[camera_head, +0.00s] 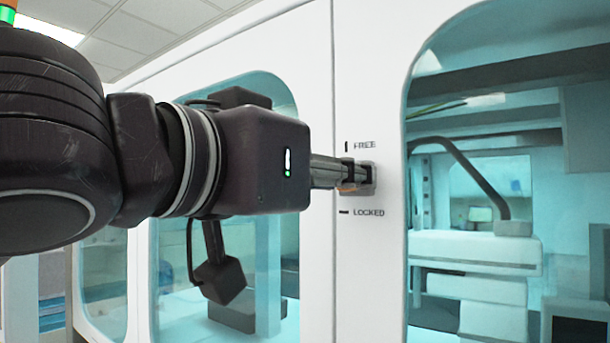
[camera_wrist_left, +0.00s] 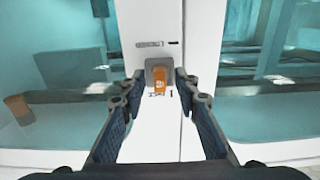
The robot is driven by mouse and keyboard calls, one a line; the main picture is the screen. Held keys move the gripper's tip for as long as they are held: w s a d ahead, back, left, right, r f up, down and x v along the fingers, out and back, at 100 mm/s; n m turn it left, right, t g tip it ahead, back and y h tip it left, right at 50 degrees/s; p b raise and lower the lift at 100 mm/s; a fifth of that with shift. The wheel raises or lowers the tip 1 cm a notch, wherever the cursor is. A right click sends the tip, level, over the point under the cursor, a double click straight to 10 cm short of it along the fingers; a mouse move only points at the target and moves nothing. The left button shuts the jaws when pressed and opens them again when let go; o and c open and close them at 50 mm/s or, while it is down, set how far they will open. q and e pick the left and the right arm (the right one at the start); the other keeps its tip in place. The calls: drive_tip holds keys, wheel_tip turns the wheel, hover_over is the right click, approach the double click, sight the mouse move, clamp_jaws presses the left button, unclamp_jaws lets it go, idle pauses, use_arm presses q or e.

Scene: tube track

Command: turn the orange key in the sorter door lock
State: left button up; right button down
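The orange key (camera_wrist_left: 161,79) sits in a grey square lock plate (camera_wrist_left: 150,72) on the white door frame. In the left wrist view its longer side runs up and down, in line with the upright mark by FREE. My left gripper (camera_head: 357,175) is at the lock, its two fingers standing on either side of the key. In the left wrist view the fingers are apart, with a gap on each side of the key. In the head view the fingers cover most of the lock plate (camera_head: 371,178), and only a sliver of orange shows. My right gripper is in neither view.
The label FREE (camera_head: 364,146) is above the lock and LOCKED (camera_head: 368,212) below it; the left wrist view shows them upside down. Tinted windows (camera_head: 470,190) flank the white frame (camera_head: 318,270), with equipment behind the right one. The frame around the lock is flat and clear.

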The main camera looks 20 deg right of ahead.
use_arm(q)
clamp_jaws()
drive_tip(key=n+b, duration=0.2)
drive_tip(key=n, duration=0.1)
drive_tip(key=shift+b, duration=0.4)
